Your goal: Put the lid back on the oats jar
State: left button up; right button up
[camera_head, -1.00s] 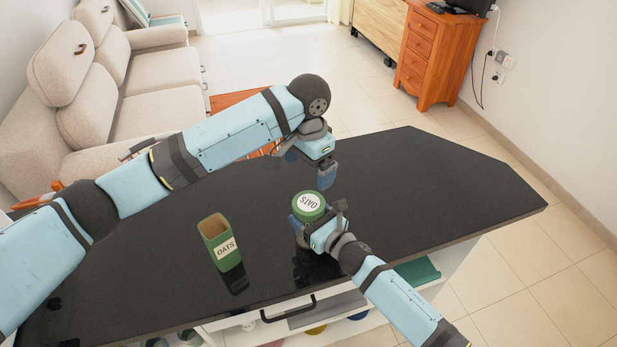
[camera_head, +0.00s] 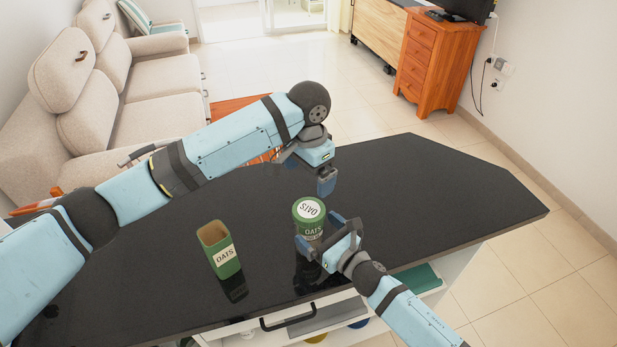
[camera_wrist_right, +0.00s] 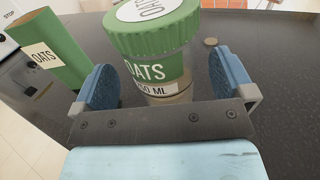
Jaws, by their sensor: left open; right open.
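The oats jar (camera_head: 309,229) stands upright on the black counter, a clear jar with a green "OATS" label. Its green lid (camera_head: 309,209), with a white "OATS" top, sits on its mouth. In the right wrist view the lid (camera_wrist_right: 152,28) appears level on the jar (camera_wrist_right: 160,72). My left gripper (camera_head: 326,182) is open and empty above the counter behind the jar.
An open-topped green OATS box (camera_head: 219,249) stands left of the jar. The counter's right part (camera_head: 440,190) is clear. A sofa (camera_head: 150,100) stands behind at left.

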pick_arm(q)
jog(key=shift+f+b, duration=0.7)
jog(key=shift+f, duration=0.2)
pick_arm(e)
jog(key=v, duration=1)
jog(key=shift+a, duration=0.1)
